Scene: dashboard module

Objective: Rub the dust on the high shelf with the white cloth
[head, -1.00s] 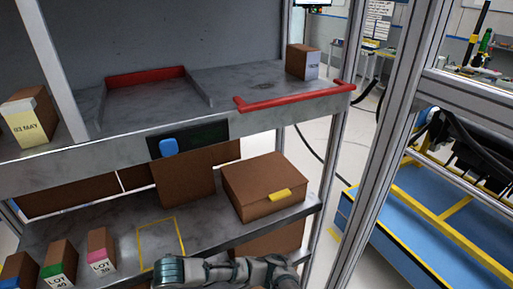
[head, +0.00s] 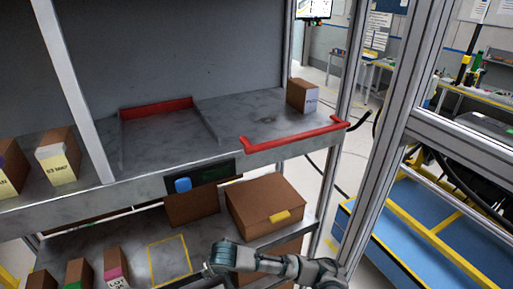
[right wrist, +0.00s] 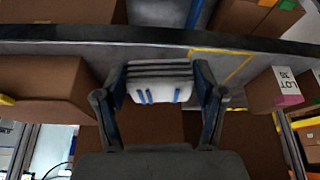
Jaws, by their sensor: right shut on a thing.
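The high shelf (head: 165,140) is a grey metal board with red edging. A faint dark smudge (head: 272,119), perhaps the dust, lies on its right part behind the red front rail. My right gripper (right wrist: 158,85) is shut on the white cloth (right wrist: 160,88), a folded pad with blue stripes. In the head view my right arm comes in low from the right, below the high shelf and in front of the lower shelf. The cloth is not clear there. My left gripper is not in view.
The red front rail (head: 295,134) edges the high shelf, with a small brown box (head: 302,96) at its back right corner. A larger brown box (head: 265,205) stands on the lower shelf, near several labelled boxes. A metal post (head: 75,95) stands at the left.

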